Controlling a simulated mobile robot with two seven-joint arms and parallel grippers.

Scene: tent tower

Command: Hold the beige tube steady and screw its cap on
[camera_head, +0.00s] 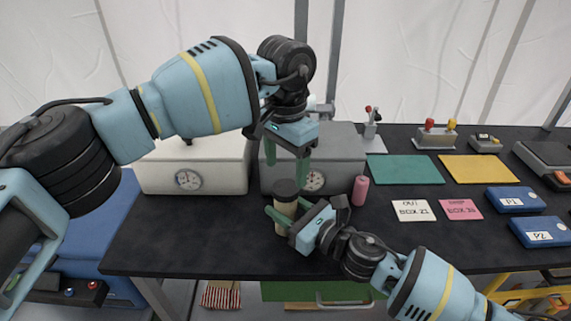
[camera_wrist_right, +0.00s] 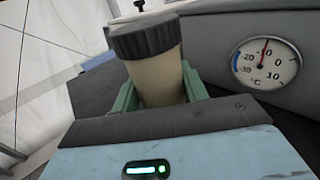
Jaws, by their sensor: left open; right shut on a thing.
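The beige tube (camera_head: 284,215) stands upright on the black table near its front edge. A dark ridged cap (camera_head: 286,188) sits on its top; I cannot tell how tightly. My right gripper (camera_head: 281,216) is shut on the tube's body from the right. In the right wrist view the tube (camera_wrist_right: 160,78) is between the green fingers, with the dark cap (camera_wrist_right: 145,38) above them. My left gripper (camera_head: 288,165) is open, pointing down just above the cap, and its fingers appear apart from it.
A pink cylinder (camera_head: 360,191) stands right of the tube. A white box (camera_head: 160,178) and a grey box (camera_head: 345,165), each with a dial, stand behind. Green (camera_head: 404,170) and yellow (camera_head: 480,169) mats, cards (camera_head: 413,210) and blue boxes (camera_head: 515,199) lie to the right. The table's left front is clear.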

